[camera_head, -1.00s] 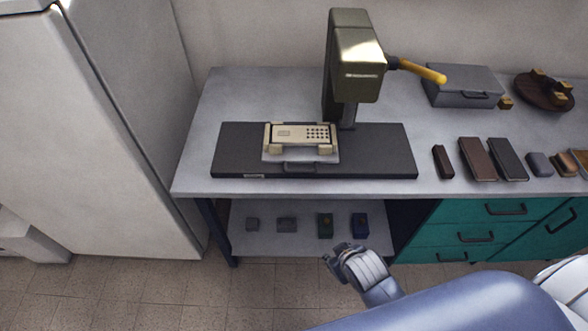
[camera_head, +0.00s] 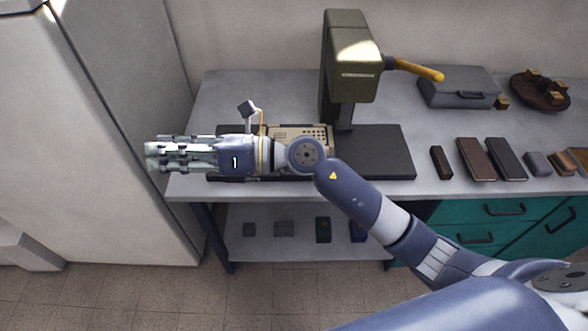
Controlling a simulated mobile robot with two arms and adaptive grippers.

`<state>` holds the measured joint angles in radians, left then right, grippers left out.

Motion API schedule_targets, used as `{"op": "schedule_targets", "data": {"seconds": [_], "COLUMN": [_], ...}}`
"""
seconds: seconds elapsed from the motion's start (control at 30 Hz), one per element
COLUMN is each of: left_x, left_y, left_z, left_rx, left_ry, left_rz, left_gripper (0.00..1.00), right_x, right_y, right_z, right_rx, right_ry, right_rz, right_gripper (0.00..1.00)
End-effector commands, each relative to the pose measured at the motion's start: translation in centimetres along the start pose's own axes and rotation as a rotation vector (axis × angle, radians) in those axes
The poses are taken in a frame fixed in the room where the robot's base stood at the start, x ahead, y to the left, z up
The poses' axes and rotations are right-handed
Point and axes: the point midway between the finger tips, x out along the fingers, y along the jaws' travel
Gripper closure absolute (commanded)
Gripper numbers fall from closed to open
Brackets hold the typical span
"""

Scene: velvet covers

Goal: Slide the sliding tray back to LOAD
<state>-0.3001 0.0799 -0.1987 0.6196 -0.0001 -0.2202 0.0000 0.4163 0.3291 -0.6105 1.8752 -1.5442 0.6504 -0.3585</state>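The beige device with dark buttons (camera_head: 318,133) lies on the sliding tray, on the dark base (camera_head: 385,150) left of the press column. The tray's plate and front handle are hidden behind my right wrist and forearm. My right arm reaches up from the lower right and bends left across the front of the base. My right gripper (camera_head: 153,157) points left, its fingertips beyond the table's left edge. It holds nothing I can see, and I cannot tell how far its fingers are apart. My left gripper is not in view.
The olive press (camera_head: 350,60) with a yellow lever (camera_head: 418,69) stands behind the base. A grey case (camera_head: 458,88) and several leather-like pieces lie at the right. A tall pale cabinet (camera_head: 90,130) stands at the left. A lower shelf (camera_head: 300,240) holds small blocks.

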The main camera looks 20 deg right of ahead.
Motion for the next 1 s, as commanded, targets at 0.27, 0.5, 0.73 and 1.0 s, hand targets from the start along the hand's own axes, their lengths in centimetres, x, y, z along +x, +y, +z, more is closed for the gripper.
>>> {"op": "schedule_targets", "data": {"seconds": [0.27,0.5,0.73,1.0], "left_x": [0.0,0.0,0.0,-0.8], "left_y": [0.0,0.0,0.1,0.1], "left_z": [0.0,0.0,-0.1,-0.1], "left_rx": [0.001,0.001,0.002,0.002], "left_ry": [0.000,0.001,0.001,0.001], "left_rz": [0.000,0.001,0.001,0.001], "left_gripper": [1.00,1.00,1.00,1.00], "right_x": [-4.0,-14.9,-21.8,-22.7], "right_y": [-8.9,-17.4,-20.0,-21.5], "right_z": [-8.2,-7.5,-4.6,-6.0], "right_rx": [-0.416,-0.581,-0.585,-0.574], "right_ry": [0.694,1.255,1.523,1.556], "right_rz": [-0.157,-0.403,-0.562,-0.577], "right_gripper": [0.69,0.69,0.69,0.69]}}
